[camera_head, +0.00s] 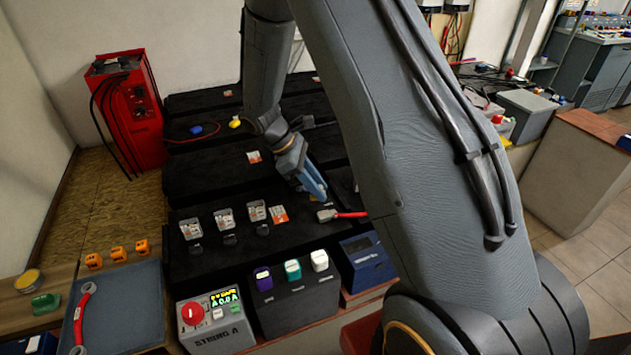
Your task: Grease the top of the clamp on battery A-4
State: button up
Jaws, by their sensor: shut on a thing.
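My gripper (316,188) points down over the black battery bank (190,268), its narrow blue-grey fingers close together. A small red-handled tool (350,214) with a pale, flat head, which looks like a brush, is at the fingertips. The exact grip is too small to see. In the front row, pale terminal covers (224,219) and small black clamps (230,240) stand to the left of my gripper. An orange-and-white label (279,214) lies close to the tool. Battery numbers are unreadable, so I cannot tell which is A-4. My arm hides the right side of the bank.
A red charger (125,108) with black cables stands at the back left. A control box marked STRING A (215,318), a black holder (297,302) with coloured caps and a blue box (366,262) line the front.

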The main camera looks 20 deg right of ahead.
jog(key=b, duration=0.5)
send_near(329, 212)
jog(key=s+f, duration=0.1)
jog(key=f, duration=0.2)
jog(key=s+d+f, duration=0.1)
jog(key=shift+s+f, duration=0.15)
jog(key=shift+s, duration=0.15)
jog(key=shift+d+f+b, duration=0.1)
jog(key=shift+d+b, duration=0.2)
jog(key=shift+d, duration=0.75)
jog(key=shift+d+f+b, duration=0.15)
jog(key=shift+d+b, duration=0.1)
jog(key=shift+d, duration=0.8)
jog(key=shift+c, duration=0.4)
jog(key=shift+a+r, duration=0.15)
jog(key=shift+a, duration=0.1)
jog(key=shift+a+p, duration=0.45)
jog(key=shift+a, duration=1.15)
jog(key=shift+a+r, duration=0.15)
jog(key=shift+a, duration=0.1)
jog(key=shift+r+p, duration=2.75)
jog(key=shift+r, duration=1.1)
jog(key=shift+d+f+b, duration=0.15)
jog(key=shift+b, duration=0.6)
